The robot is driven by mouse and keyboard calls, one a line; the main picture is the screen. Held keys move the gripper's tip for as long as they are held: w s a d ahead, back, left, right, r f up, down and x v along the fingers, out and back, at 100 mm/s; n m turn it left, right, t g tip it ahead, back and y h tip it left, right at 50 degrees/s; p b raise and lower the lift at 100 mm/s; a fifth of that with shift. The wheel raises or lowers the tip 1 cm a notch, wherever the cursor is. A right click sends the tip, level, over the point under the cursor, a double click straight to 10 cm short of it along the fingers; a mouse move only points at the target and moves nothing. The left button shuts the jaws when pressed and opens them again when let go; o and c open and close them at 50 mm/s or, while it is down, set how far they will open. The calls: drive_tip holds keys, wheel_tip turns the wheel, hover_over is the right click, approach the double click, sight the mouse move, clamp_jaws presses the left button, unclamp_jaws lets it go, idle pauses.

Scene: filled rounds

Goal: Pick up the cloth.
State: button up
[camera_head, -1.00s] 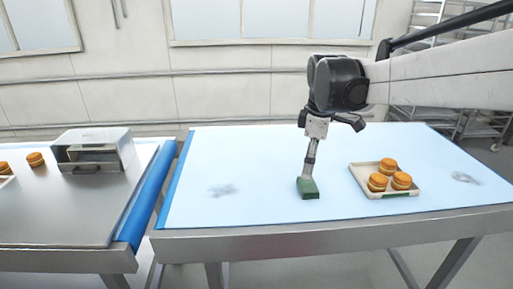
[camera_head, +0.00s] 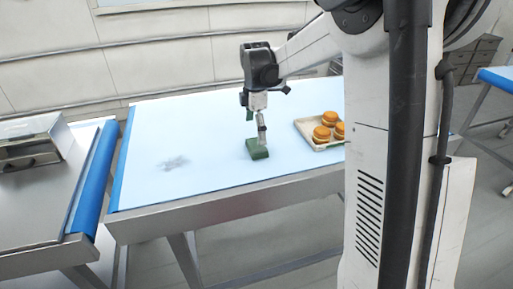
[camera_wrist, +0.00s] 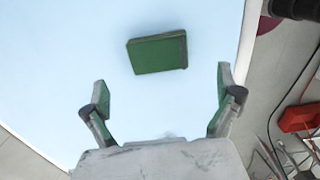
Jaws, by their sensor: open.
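The cloth (camera_head: 257,149) is a small green folded block lying on the pale blue-white table top (camera_head: 205,170). In the wrist view the cloth (camera_wrist: 157,54) lies at upper centre, beyond my fingertips and not between them. My gripper (camera_head: 257,127) points down above the cloth in the head view; the exact gap is hard to judge. In the wrist view my gripper (camera_wrist: 162,92) is open and empty, its two green-padded fingers spread wide.
A tray (camera_head: 308,130) with round buns (camera_head: 322,133) stands right of the cloth, partly behind my arm column. A grey smudge (camera_head: 172,162) marks the table to the left. A metal box (camera_head: 32,145) stands on the left table. The table around the cloth is clear.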

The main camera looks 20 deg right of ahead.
sight(257, 145)
drive_tip(key=shift+d+f+p, duration=0.15)
drive_tip(key=shift+f+p, duration=0.05)
drive_tip(key=shift+f, duration=1.55)
drive_tip(key=shift+d+f+p, duration=0.1)
drive_tip(key=shift+f+p, duration=0.1)
drive_tip(key=shift+f, duration=1.55)
drive_tip(key=c, duration=1.3)
